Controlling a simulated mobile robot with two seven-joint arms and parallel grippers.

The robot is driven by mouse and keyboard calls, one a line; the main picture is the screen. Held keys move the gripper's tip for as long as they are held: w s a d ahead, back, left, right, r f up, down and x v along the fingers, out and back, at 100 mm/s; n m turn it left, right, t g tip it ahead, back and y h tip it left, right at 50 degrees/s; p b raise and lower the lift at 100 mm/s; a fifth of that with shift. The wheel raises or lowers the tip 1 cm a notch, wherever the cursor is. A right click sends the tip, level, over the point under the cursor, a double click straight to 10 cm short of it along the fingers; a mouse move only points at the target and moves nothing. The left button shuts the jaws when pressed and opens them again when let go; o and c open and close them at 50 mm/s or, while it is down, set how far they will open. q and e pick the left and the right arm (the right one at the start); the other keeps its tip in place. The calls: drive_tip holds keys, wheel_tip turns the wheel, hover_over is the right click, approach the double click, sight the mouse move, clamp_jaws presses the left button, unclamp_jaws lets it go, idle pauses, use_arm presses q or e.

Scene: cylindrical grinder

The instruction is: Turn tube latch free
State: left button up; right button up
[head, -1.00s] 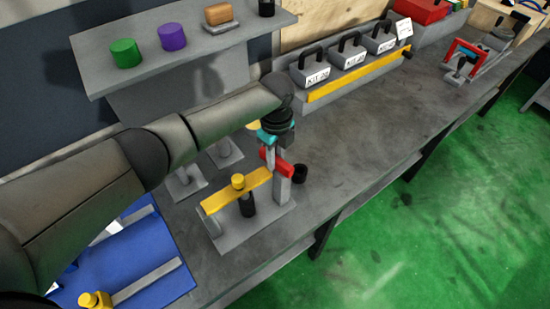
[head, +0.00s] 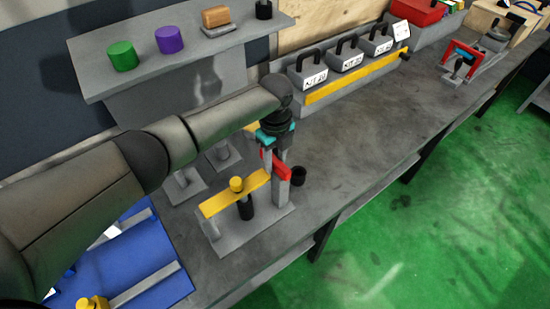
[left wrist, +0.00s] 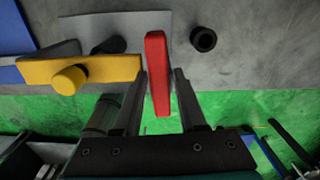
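The red latch (head: 281,170) sits at the top of a grey post (head: 283,192) on a light grey base plate (head: 232,236). In the left wrist view the red latch (left wrist: 158,85) stands lengthwise between my two fingers. My left gripper (head: 277,156) comes down over the latch from above. Its fingers (left wrist: 161,73) are apart, one on each side of the latch, with a narrow gap showing at the right finger. A yellow bar (head: 218,200) with a yellow knob (head: 236,184) lies across the plate, its end close to the latch. My right gripper is not in view.
A small black cup (head: 298,176) stands just right of the post. Labelled grey boxes (head: 309,78) stand behind a yellow rail. A blue tray (head: 165,260) lies at the front left. The grey bench (head: 350,150) is clear to the right.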

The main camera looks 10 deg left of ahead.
sight(275, 160)
use_arm(q)
drive_tip(key=shift+o, duration=1.1)
wheel_tip(275, 160, up, 15)
